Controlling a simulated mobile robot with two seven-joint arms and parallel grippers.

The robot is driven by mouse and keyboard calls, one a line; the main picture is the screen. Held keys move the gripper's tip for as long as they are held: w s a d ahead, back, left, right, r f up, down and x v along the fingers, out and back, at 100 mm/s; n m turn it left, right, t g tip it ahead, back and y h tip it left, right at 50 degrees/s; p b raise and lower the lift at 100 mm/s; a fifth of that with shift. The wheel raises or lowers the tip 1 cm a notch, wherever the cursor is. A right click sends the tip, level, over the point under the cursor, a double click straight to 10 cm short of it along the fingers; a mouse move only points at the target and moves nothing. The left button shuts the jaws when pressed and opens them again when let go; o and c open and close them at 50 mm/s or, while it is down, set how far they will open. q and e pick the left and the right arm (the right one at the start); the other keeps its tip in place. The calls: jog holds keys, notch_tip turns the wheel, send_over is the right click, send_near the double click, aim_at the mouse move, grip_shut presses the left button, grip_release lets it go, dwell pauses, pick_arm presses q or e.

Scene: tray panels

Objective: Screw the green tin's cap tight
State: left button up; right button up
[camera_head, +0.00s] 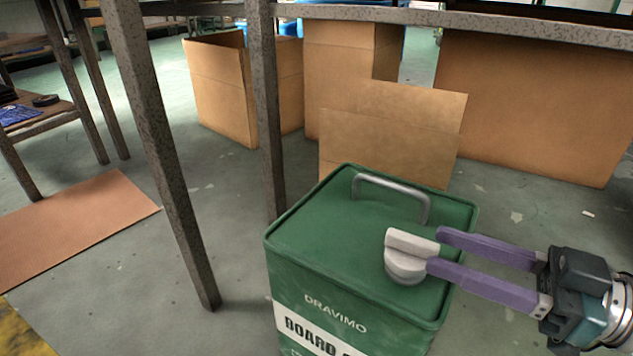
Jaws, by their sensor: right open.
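The green tin (315,230) stands upright at the lower middle, with "DRAVIMO" and a white label band on its front. A metal carry handle (392,186) arches over the back of its top. The light grey cap (404,268), with a raised grip bar, sits on the right part of the tin's top. My right gripper (433,249) comes in from the right with its purple fingers apart and open. Its fingertips are at the cap's right side, one behind and one in front; I cannot tell whether they touch it. My left gripper is not in view.
Steel table legs (265,120) stand behind and left of the tin, under a grey tabletop edge (500,24). Cardboard boxes (225,90) and a panel (390,130) stand behind. A brown mat (80,225) lies at left. Floor right of the tin is mostly clear.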

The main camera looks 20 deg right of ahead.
aim_at(410, 237)
jog(key=b+x, duration=0.1)
jog(key=x, duration=0.4)
jog(key=shift+w+a, duration=0.1)
jog(key=shift+w, duration=0.05)
jog(key=shift+c, duration=0.2)
grip_shut()
